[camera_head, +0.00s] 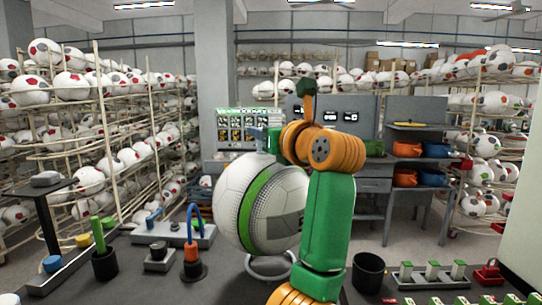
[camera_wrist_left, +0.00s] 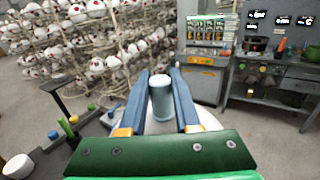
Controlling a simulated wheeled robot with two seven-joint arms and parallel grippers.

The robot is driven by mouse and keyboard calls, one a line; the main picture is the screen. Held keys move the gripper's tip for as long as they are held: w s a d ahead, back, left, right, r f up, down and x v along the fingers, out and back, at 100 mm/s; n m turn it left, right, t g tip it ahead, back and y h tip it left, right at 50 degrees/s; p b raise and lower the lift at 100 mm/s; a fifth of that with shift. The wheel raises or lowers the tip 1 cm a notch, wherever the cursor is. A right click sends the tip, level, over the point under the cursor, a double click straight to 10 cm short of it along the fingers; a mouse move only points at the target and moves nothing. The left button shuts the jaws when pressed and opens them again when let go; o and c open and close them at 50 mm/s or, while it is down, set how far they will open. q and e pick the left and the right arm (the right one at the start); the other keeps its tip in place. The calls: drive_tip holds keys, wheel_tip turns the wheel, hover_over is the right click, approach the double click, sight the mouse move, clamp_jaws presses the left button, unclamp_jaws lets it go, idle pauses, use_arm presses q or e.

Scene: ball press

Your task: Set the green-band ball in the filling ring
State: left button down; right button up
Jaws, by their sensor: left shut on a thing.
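The green-band ball (camera_head: 232,200) is white with a broad green stripe and a grey patch, at the middle of the head view. My left gripper (camera_head: 272,141) is over its top, partly hidden behind my orange and green arm. In the left wrist view its two blue fingers (camera_wrist_left: 160,100) stand either side of a grey-blue cylinder (camera_wrist_left: 160,98), and the white ball shows behind them. The gripper is shut on this stub above the ball. A pale metal ring (camera_head: 268,281), seemingly the filling ring, lies just below the ball; I cannot tell whether they touch. My right gripper is not in view.
On the bench left of the ball stand a blue hook on a dark base (camera_head: 193,240) and a black cup with a green handle (camera_head: 104,262). A black bin (camera_head: 368,272) and a rack of green-and-white blocks (camera_head: 432,275) stand to the right. Ball racks fill the background.

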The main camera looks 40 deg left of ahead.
use_arm(q)
drive_tip(key=w+f, duration=0.1)
drive_tip(key=f, duration=0.1)
drive_tip(key=w+a+f+p, duration=0.1)
drive_tip(key=w, duration=0.1)
drive_tip(key=shift+f, duration=0.4)
wheel_tip(320, 180, down, 2)
drive_tip(key=shift+f+p, duration=0.15)
drive_tip(key=shift+p, duration=0.15)
drive_tip(key=shift+f, duration=0.4)
drive_tip(key=shift+f, duration=0.2)
drive_tip(key=c, duration=0.7)
unclamp_jaws()
drive_tip(key=shift+d, duration=0.1)
drive_tip(key=shift+o, duration=0.4)
